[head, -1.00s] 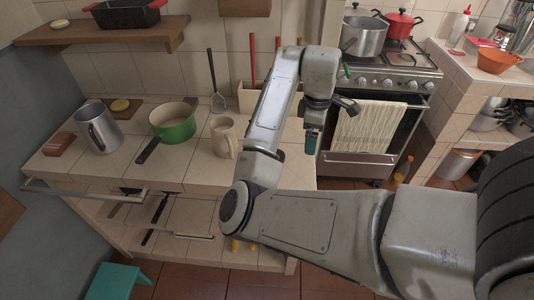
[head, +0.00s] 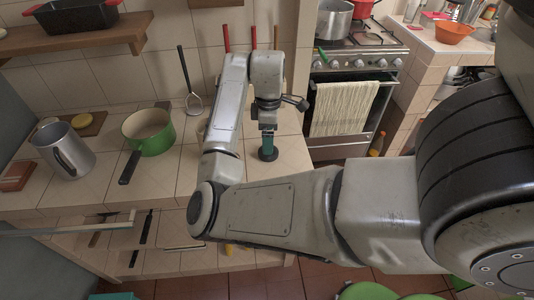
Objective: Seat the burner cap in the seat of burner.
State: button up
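A small dark round piece (head: 268,154), which looks like the burner cap, is at the counter's right end. The gap between the fingers does not show. The stove (head: 358,62) stands to the right of the counter. Its top is partly cut off by the upper picture edge, and I cannot make out which burner has the open seat.
A green pan (head: 150,130), a metal jug (head: 66,150) and a board with a yellow item (head: 83,124) stand on the left of the tiled counter (head: 100,188). A grey pot (head: 334,18) and a red pot sit on the stove. A towel (head: 342,108) hangs on the oven door.

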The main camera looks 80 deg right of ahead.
jog(key=shift+a+f, duration=0.15)
jog(key=shift+f, duration=1.2)
jog(key=shift+a+f, duration=0.15)
jog(key=shift+f, duration=1.15)
jog(key=shift+c, duration=0.3)
jog(key=c, duration=1.1)
jog(key=shift+r, duration=0.1)
